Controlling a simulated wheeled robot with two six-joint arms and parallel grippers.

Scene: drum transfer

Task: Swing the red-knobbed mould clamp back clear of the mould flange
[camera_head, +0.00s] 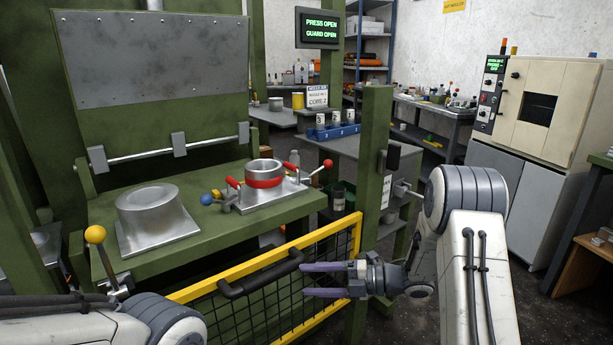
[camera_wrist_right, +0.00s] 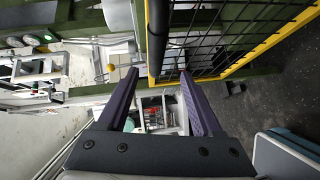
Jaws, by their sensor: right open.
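The clamp's red ball knob (camera_head: 327,164) stands at the right of the mould on the press table, its short lever slanting down-left toward the mould's plate. How its inner end sits on the flange is too small to tell. The mould (camera_head: 264,172) is a silver ring with a red band and red handles on a square silver plate. A blue-knobbed clamp (camera_head: 206,199) is at its left. My right gripper (camera_head: 303,280) is open and empty, in front of and below the clamp, by the guard. Its spread fingers also show in the right wrist view (camera_wrist_right: 159,72). My left gripper is out of view.
A yellow-framed mesh guard (camera_head: 345,222) with a black handle (camera_head: 260,275) stands between my right gripper and the press table (camera_head: 215,215). A silver domed part (camera_head: 150,215) sits left of the mould. A yellow-knobbed lever (camera_head: 95,234) rises at the left. A green post (camera_head: 374,160) stands right.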

